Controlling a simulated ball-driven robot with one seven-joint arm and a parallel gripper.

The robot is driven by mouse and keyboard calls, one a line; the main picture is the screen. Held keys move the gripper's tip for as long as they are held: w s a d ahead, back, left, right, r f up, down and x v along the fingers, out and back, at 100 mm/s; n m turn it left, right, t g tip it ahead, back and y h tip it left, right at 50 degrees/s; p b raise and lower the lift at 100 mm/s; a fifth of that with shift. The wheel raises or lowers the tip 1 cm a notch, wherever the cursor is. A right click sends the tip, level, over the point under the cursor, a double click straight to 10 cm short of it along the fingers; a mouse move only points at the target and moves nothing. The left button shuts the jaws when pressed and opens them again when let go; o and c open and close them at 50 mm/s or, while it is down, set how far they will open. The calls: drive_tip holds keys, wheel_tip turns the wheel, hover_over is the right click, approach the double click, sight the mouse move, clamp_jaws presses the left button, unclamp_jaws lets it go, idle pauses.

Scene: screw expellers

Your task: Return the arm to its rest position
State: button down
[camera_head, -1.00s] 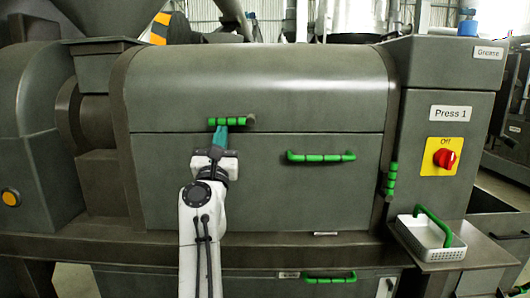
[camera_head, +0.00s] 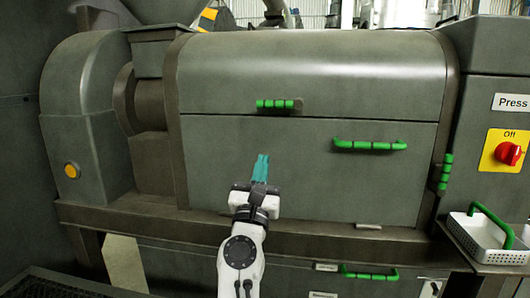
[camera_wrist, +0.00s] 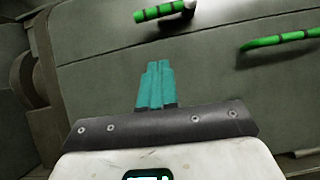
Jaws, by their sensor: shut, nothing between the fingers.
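My gripper (camera_head: 261,170) has teal fingers that are shut with nothing between them. It stands in front of the machine's lower front panel (camera_head: 310,190), below and apart from the short green handle (camera_head: 277,104) in the head view. In the wrist view the fingers (camera_wrist: 155,85) point up toward the panel, and the short green handle (camera_wrist: 162,11) lies beyond them at the top. My white arm reaches up from the bottom of the head view.
A long green handle (camera_head: 370,145) is on the panel to the right. A white basket (camera_head: 484,232) with a green handle stands on a side shelf at the far right. A red knob (camera_head: 507,153) sits on a yellow plate. A ledge (camera_head: 300,230) runs below the panel.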

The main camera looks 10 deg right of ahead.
drive_tip(key=shift+s+a+f, duration=0.1)
drive_tip(key=shift+s+f, duration=0.2)
drive_tip(key=shift+s, duration=0.1)
